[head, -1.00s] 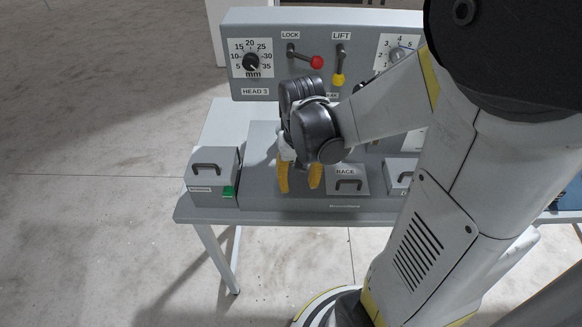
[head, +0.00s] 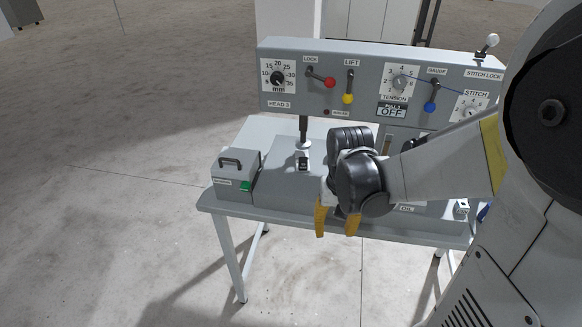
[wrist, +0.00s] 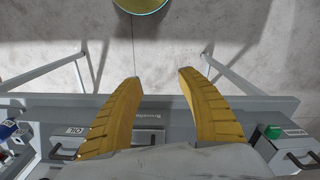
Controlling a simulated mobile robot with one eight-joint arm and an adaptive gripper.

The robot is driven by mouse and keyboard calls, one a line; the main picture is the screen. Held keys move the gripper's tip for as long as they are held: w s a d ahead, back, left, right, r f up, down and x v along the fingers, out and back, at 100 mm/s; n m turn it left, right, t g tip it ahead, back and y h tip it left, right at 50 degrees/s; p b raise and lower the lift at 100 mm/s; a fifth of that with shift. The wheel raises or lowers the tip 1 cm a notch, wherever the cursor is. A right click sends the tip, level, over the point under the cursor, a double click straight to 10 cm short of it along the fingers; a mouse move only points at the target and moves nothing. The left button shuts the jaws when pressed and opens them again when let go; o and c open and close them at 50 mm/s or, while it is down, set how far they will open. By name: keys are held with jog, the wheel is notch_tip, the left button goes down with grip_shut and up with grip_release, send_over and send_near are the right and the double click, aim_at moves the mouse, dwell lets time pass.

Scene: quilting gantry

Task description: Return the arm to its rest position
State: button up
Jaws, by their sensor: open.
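My gripper (head: 337,222) has yellow fingers that point down in the head view, in front of the grey quilting machine (head: 283,205). In the wrist view the gripper (wrist: 160,90) shows its two yellow fingers spread apart with nothing between them. They hang over the front edge of the machine's table (wrist: 180,100), with floor beyond. The fingers look clear of the table, but the exact gap cannot be told. My arm hides part of the machine's middle and right side in the head view.
The upright panel (head: 300,98) carries a dial, a red lever (head: 330,82), a yellow lever (head: 348,98) and a blue lever (head: 430,106). The floor (head: 110,150) left of the table is clear.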

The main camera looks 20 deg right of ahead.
jog(key=shift+w+a, duration=0.1)
jog(key=s+a+r+n+t+b, duration=0.2)
jog(key=a+r+n+t+b, duration=0.2)
jog(key=a+r+t, duration=0.3)
jog(key=shift+s+a+b, duration=0.25)
jog(key=shift+a+b, duration=0.55)
jog(key=shift+a, duration=0.4)
